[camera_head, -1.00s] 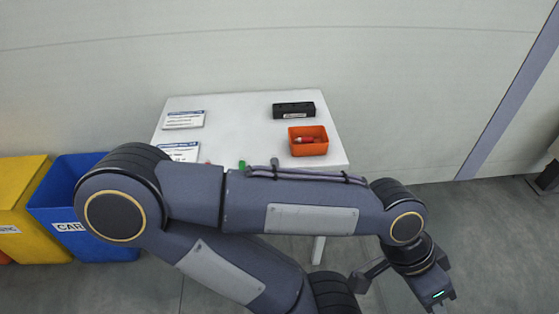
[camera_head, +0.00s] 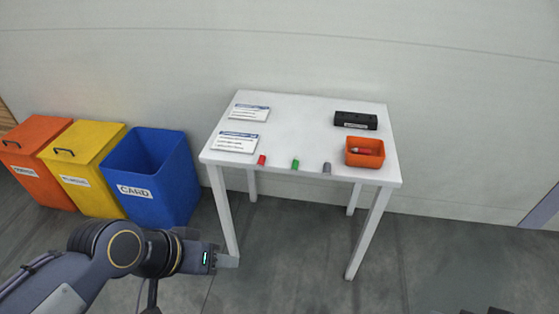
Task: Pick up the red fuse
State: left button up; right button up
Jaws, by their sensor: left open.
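A small red fuse (camera_head: 262,160) stands near the front edge of the white table (camera_head: 300,127), left of a green fuse (camera_head: 295,164) and a grey fuse (camera_head: 327,168). Another red piece (camera_head: 362,150) lies in the orange bin (camera_head: 365,161) at the table's right. My left gripper (camera_head: 228,261) is low at the lower left, in front of and below the table, well apart from the fuses. It is open, and I see nothing held in it. My right gripper is not clearly seen.
A black box (camera_head: 355,121) sits at the table's back right. Two printed cards (camera_head: 236,142) lie at its left. Blue (camera_head: 152,180), yellow (camera_head: 85,167) and orange (camera_head: 36,158) waste bins stand left of the table. The floor before the table is clear.

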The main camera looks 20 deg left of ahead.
aim_at(261, 160)
jog(key=u, duration=0.75)
jog(key=i+j+z, duration=0.1)
jog(key=z, duration=0.25)
jog(key=j+z, duration=0.25)
jog(key=z, duration=0.15)
jog(key=i+j+z, duration=0.1)
jog(key=j, duration=0.5)
jog(key=i+j+z, duration=0.1)
jog(key=j, duration=0.5)
jog(key=i+j+z, duration=0.1)
jog(key=i+j, duration=0.15)
jog(key=j, duration=0.4)
jog(key=i+j+z, duration=0.1)
jog(key=j, duration=0.55)
jog(key=j+z, duration=0.1)
jog(key=j, duration=0.5)
jog(key=i, duration=0.05)
